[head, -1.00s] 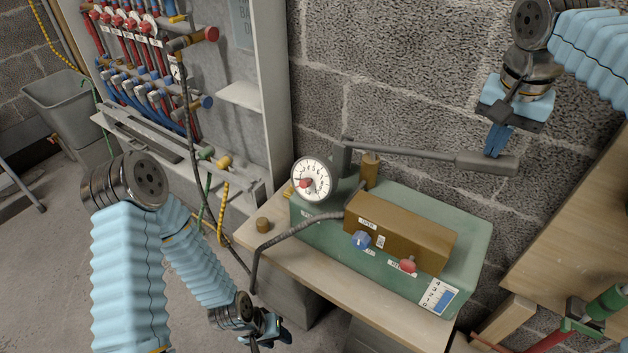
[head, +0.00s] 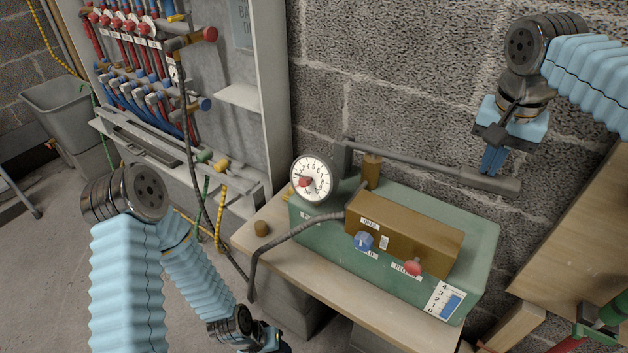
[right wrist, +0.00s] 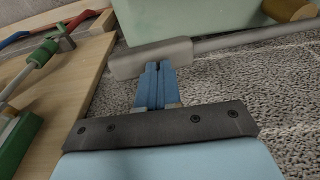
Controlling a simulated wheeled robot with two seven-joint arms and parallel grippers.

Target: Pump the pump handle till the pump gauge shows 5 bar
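The pump is a green box with a brown block (head: 405,235) on a wooden bench. Its white round gauge (head: 318,172) has a red centre; I cannot read the needle for sure. The grey pump handle (head: 410,158) runs right from a post behind the gauge and slopes slightly down to a thick grip. My right gripper (head: 491,170) has its blue fingers together, pointing down against the top of that grip. In the right wrist view the fingertips (right wrist: 156,72) meet the side of the grip (right wrist: 150,58), not around it. My left gripper (head: 266,340) is low, partly cut off.
A blue knob (head: 363,241) and a red knob (head: 413,268) are on the pump's front. A dark hose (head: 290,236) hangs off the bench's left side. A pipe manifold cabinet (head: 274,100) stands at left, a wooden board (head: 580,220) at right.

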